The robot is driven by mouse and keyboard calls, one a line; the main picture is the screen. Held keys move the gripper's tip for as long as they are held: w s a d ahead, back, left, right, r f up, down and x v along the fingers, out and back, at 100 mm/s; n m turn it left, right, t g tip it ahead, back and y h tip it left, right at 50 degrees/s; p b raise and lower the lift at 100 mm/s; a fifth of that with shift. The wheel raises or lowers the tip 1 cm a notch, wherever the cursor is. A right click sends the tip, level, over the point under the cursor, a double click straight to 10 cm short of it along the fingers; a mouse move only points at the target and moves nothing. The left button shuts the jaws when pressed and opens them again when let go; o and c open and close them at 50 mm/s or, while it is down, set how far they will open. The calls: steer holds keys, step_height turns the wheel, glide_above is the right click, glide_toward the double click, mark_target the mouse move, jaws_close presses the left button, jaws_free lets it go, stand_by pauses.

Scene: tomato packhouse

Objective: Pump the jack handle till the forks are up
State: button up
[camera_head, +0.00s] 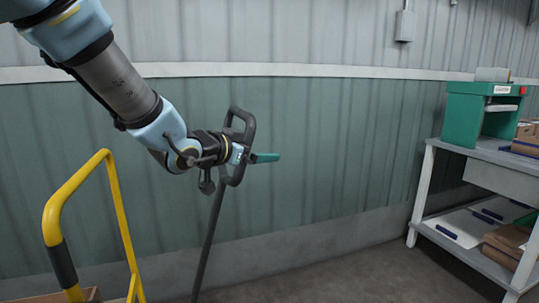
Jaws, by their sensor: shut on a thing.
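The jack handle (208,246) is a long dark shaft with a loop grip at its top, leaning slightly to the right as it rises. My gripper (262,157) is at the loop grip, shut on it, with a teal finger sticking out to the right beyond the loop. My wrist covers part of the grip. The lower end of the shaft runs out of the bottom of the view. The forks and the body of the jack are not in view.
A yellow tubular rail (118,215) with a black sleeve stands at the lower left, near the handle. At the right is a grey bench (421,190) with a green machine (462,113) and boxes. A corrugated wall (330,150) stands behind; floor between handle and bench looks clear.

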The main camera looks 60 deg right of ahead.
steer(key=shift+s+a+r+g, duration=0.15)
steer(key=shift+s+a, duration=0.4)
steer(key=shift+a, duration=0.1)
steer(key=shift+s+a+r+g, duration=0.1)
steer(key=shift+s+a+g, duration=0.05)
steer(key=shift+s+a, duration=0.4)
steer(key=shift+a, duration=0.1)
steer(key=shift+w, duration=0.55)
